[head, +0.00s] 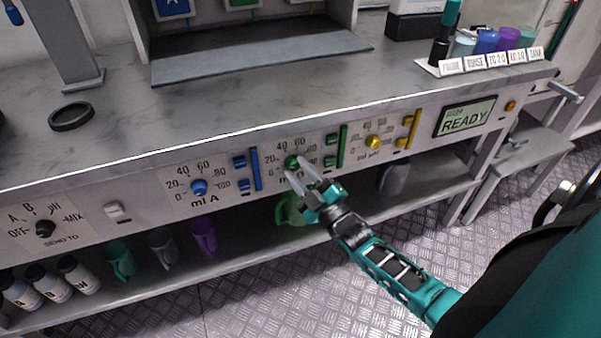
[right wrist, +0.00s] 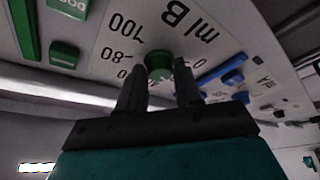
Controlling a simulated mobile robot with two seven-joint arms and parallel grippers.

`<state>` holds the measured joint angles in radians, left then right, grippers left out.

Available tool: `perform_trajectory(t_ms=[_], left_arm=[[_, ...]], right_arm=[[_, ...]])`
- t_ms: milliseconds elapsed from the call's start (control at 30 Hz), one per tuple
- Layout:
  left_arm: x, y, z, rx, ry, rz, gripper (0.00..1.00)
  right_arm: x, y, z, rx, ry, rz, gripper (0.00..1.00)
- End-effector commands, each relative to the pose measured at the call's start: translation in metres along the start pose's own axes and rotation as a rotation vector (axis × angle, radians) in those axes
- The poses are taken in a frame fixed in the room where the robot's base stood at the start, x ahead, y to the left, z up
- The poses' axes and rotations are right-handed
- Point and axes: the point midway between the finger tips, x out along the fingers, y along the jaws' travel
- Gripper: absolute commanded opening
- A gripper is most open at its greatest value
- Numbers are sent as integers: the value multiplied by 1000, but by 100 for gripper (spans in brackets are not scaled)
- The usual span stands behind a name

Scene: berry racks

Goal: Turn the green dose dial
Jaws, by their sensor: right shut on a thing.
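The green dose dial (head: 292,161) sits on the front panel of the bench, in the middle of a scale marked "ml B". It also shows in the right wrist view (right wrist: 159,60), between the fingertips. My right gripper (head: 299,174) is at the dial, and its two fingers are shut on it, one on each side. The right gripper shows in the right wrist view (right wrist: 160,82) too. The fingers hide part of the scale and the dial's pointer mark. My left gripper is not in view.
Left of it is a blue dial (head: 199,187); right of it is a yellow dial (head: 373,142). A green slider bar (head: 343,146) stands just right of the green scale. A display (head: 465,117) reads "READY". A green jug (head: 288,209) stands on the shelf below, behind my arm.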

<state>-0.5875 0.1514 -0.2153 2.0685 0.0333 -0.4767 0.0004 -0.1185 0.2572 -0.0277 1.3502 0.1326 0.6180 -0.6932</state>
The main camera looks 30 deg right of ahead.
Motion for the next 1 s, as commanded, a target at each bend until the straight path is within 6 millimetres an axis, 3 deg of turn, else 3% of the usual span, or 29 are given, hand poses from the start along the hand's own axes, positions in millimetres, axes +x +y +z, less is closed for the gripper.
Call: perform_trajectory(t_ms=[300,333,567,867,1000], left_arm=[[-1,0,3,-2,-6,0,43],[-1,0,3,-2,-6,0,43],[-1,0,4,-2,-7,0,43],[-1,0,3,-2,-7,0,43],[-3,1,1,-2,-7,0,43]], right_arm=[[0,0,0,2,-1,0,4],[0,0,0,1,-1,0,36],[0,0,0,1,-1,0,58],[-3,0,0,0,-1,-1,59],[-20,0,0,1,-3,-2,59]])
